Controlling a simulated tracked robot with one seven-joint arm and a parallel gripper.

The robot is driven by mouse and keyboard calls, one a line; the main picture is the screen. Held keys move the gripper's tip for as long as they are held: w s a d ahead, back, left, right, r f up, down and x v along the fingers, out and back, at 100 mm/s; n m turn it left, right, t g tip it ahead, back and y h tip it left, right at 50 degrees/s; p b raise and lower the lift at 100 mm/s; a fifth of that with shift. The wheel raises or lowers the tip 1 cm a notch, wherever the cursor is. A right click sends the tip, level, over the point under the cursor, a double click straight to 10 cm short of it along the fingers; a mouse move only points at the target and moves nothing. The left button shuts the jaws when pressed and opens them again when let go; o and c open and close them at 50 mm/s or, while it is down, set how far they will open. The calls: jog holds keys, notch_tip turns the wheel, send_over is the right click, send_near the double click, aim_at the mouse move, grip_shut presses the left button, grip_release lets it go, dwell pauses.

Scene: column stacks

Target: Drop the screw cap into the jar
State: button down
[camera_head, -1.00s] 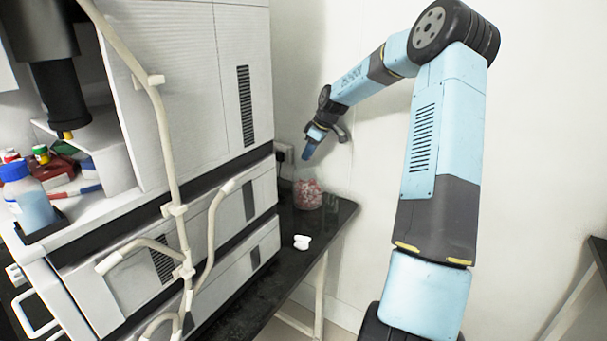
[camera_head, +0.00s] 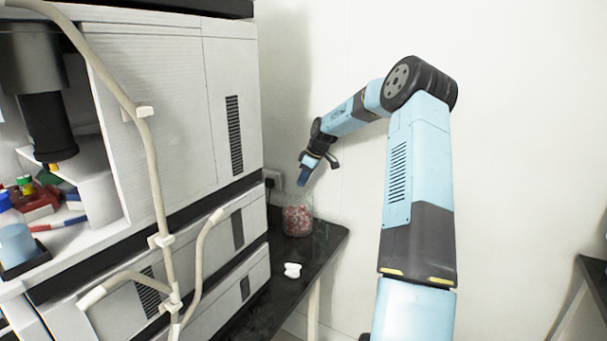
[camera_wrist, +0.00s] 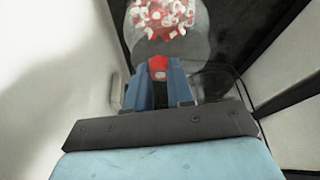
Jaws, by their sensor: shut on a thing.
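The jar (camera_head: 298,217) is clear glass, filled low down with red and white pieces, and stands upright on the dark bench near the wall. My gripper (camera_head: 303,180) has blue fingers and hangs just above the jar, pointing down. In the wrist view, my gripper (camera_wrist: 158,80) is shut on a small red screw cap (camera_wrist: 157,66), held at the fingertips. The jar's contents (camera_wrist: 165,17) show beyond the fingertips at the top of that view. The cap cannot be made out in the head view.
A tall white instrument (camera_head: 170,120) with pale tubing stands close on the left. A small white object (camera_head: 292,270) lies on the bench (camera_head: 322,245) in front of the jar. A white wall is behind. A wall socket (camera_head: 272,177) sits behind the jar.

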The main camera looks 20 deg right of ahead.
jog(key=shift+f, duration=0.55)
jog(key=c, duration=0.9)
grip_release()
jog(key=v, duration=1.3)
jog(key=shift+r, duration=0.3)
jog(key=shift+s, duration=0.2)
